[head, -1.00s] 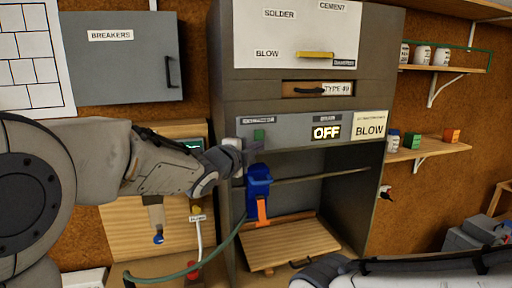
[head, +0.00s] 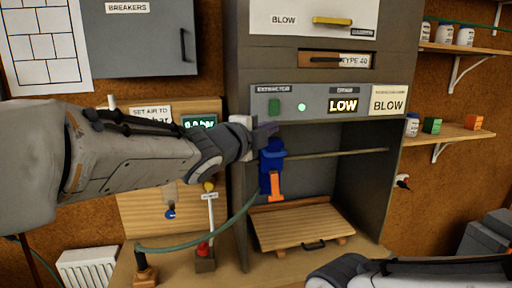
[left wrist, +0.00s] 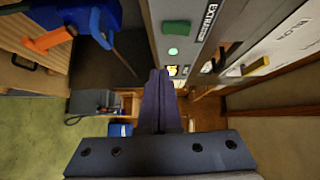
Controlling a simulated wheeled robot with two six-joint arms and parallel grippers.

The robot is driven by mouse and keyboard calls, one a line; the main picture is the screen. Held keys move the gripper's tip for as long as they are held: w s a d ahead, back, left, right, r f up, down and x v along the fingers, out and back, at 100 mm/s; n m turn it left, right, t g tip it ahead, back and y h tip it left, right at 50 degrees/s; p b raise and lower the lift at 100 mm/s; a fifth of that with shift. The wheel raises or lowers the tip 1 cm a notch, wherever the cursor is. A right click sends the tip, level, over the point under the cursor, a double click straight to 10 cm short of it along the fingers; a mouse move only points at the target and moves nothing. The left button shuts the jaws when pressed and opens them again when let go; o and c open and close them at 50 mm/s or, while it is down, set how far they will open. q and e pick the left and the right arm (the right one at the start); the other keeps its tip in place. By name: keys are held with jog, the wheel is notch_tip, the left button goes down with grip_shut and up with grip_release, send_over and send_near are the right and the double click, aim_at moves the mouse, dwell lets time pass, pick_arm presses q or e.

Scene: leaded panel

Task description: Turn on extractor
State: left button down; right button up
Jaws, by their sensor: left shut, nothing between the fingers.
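The extractor panel (head: 290,90) is a grey strip across the cabinet above its open bay. Under the EXTRACTOR label is a green button (head: 274,106); it also shows in the left wrist view (left wrist: 172,51). To its right are a small lit green lamp (head: 302,107) and a display (head: 343,105) reading LOW. My left gripper (head: 268,128) is shut and empty, just below and left of the green button and apart from it. In the left wrist view its closed fingers (left wrist: 160,85) point toward the panel's lower edge. My right gripper cannot be made out; only part of that arm shows.
A blue and orange tool (head: 271,165) hangs below the panel, close under my left gripper. A wooden slatted board (head: 300,226) lies in the bay. A green hose (head: 190,243) runs across the bench. A BLOW card (head: 389,100) is at the panel's right.

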pick_arm(q)
jog(key=v, duration=0.6)
jog(key=shift+a+f, duration=0.3)
jog(key=shift+a, duration=0.05)
jog(key=shift+w, duration=0.1)
